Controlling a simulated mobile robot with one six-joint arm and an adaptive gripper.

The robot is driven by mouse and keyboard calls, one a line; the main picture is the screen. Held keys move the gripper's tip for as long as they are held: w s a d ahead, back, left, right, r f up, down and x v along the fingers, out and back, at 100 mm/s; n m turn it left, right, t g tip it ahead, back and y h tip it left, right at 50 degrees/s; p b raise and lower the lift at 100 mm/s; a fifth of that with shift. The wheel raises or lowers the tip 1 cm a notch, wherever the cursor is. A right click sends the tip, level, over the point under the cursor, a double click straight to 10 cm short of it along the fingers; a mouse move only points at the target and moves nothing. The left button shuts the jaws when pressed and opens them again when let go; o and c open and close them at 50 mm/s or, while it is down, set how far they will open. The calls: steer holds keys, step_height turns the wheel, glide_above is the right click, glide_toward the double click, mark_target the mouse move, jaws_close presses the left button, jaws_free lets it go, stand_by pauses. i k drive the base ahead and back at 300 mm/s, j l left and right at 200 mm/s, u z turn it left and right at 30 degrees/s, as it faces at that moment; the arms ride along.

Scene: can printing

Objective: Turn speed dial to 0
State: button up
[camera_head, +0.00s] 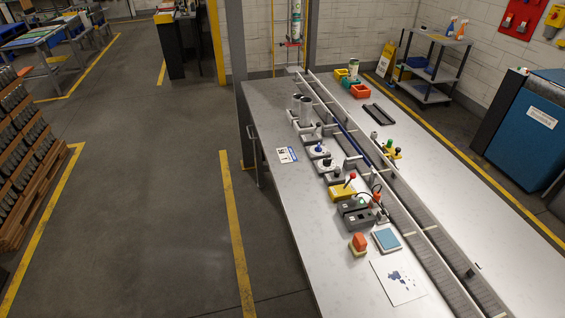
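No part of my gripper shows in the head view. A long grey workbench (290,200) runs from the centre toward the lower right, with a conveyor (400,203) along it. A dark grey control box (355,213) sits on the bench beside the conveyor, with small controls on top. A yellow box with a red-knobbed lever (343,192) stands just behind it. Several small fixtures with dark round knobs (325,165) line the bench farther back. I cannot tell which control is the speed dial, and no dial marking or setting is readable at this size.
An orange and beige block (358,244), a blue-topped pad (386,240) and a printed sheet (398,281) lie on the near bench. Open floor (160,190) lies left of the bench. A shelf cart (433,68) stands at the back right.

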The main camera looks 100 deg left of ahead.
mark_target(327, 161)
steer(key=u, duration=3.1)
steer(key=i+j+z, duration=0.4)
steer(key=i+j, duration=1.35)
